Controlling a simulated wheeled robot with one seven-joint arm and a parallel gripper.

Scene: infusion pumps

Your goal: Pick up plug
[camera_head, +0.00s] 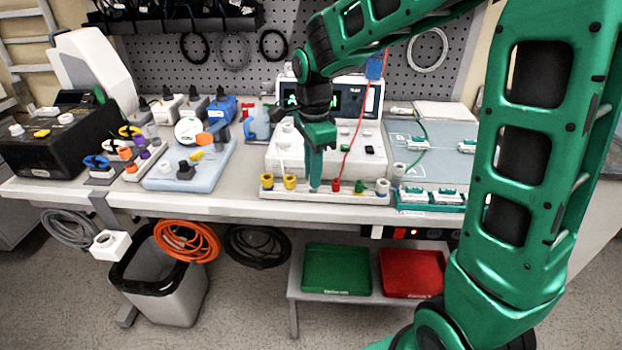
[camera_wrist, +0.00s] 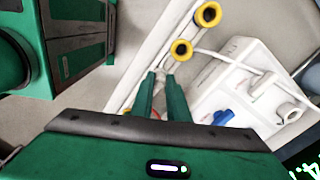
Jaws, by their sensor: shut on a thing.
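My gripper (camera_head: 316,184) points down at the white strip (camera_head: 350,197) along the bench's front edge. In the wrist view the gripper's green fingers (camera_wrist: 161,76) are close together on a small pale plug (camera_wrist: 160,84), mostly hidden between them. The fingertips are at the strip, in its row of connectors. I cannot tell whether the plug is clear of the strip. Two yellow connectors (camera_head: 278,182) stand left of the fingers. A red one (camera_head: 335,185) and a green one (camera_head: 360,186) stand to the right.
A white device with a dark screen (camera_head: 340,98) stands behind the strip. A blue-white tray (camera_head: 190,160) with several parts lies to the left. A teal rack (camera_head: 430,202) sits at the right. A red lead (camera_head: 352,145) hangs close to my gripper's right side.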

